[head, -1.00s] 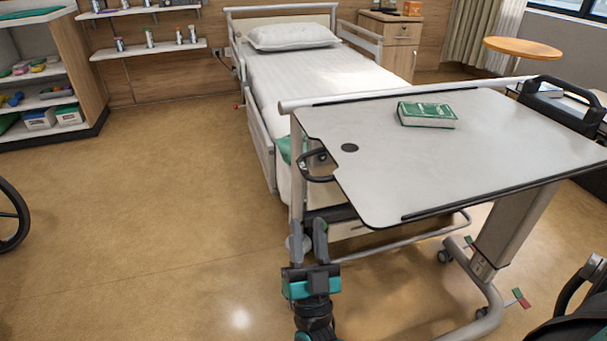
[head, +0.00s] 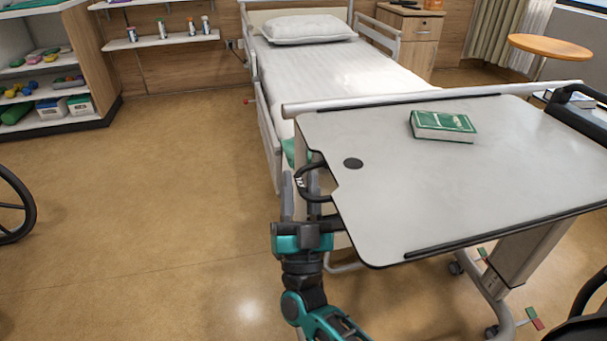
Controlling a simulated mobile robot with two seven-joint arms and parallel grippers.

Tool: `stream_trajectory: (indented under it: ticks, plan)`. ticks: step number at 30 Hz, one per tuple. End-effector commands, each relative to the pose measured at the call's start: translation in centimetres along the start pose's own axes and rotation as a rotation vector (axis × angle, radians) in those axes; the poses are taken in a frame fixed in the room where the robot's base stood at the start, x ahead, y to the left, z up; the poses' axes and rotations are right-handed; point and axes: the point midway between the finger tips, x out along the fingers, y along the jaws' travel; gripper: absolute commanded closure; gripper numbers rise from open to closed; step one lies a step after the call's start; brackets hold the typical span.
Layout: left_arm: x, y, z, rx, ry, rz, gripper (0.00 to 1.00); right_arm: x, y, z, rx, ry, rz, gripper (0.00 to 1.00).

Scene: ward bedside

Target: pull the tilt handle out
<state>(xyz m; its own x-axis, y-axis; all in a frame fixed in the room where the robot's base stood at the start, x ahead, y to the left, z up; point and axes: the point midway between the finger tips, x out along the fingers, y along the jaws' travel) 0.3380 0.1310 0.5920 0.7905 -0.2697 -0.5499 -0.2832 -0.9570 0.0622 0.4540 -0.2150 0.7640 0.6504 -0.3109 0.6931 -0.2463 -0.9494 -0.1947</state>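The tilt handle (head: 302,186) is a black loop on the left edge of the grey overbed table top (head: 440,185). My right gripper (head: 300,180) is at the handle, its two grey fingers pointing away from me. The fingers are spread, one left of the loop and the other overlapping the loop in the picture. I cannot tell whether either finger touches it. Part of the handle is hidden by the right-hand finger. My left gripper is not in view.
A green book (head: 443,126) lies on the table top. The bed (head: 335,75) stands behind the table. A wheel (head: 15,205) shows at the left edge. The floor (head: 150,190) left of the table is clear.

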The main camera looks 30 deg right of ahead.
Motion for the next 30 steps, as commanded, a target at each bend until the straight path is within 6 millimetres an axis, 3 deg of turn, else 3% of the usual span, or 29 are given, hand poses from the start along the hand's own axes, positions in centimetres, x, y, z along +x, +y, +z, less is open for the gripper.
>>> stream_trajectory:
  ticks: [13, 24, 30]
  plan:
    - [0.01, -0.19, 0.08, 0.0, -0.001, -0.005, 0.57, 0.34, -0.23, -0.31, 0.001, 0.0, 0.001, 0.65]
    - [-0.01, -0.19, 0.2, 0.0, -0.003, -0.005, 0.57, 0.33, -0.22, -0.29, 0.001, 0.0, 0.0, 0.99]
    - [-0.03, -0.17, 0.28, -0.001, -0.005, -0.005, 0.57, 0.32, -0.22, -0.29, 0.002, 0.0, 0.0, 1.0]
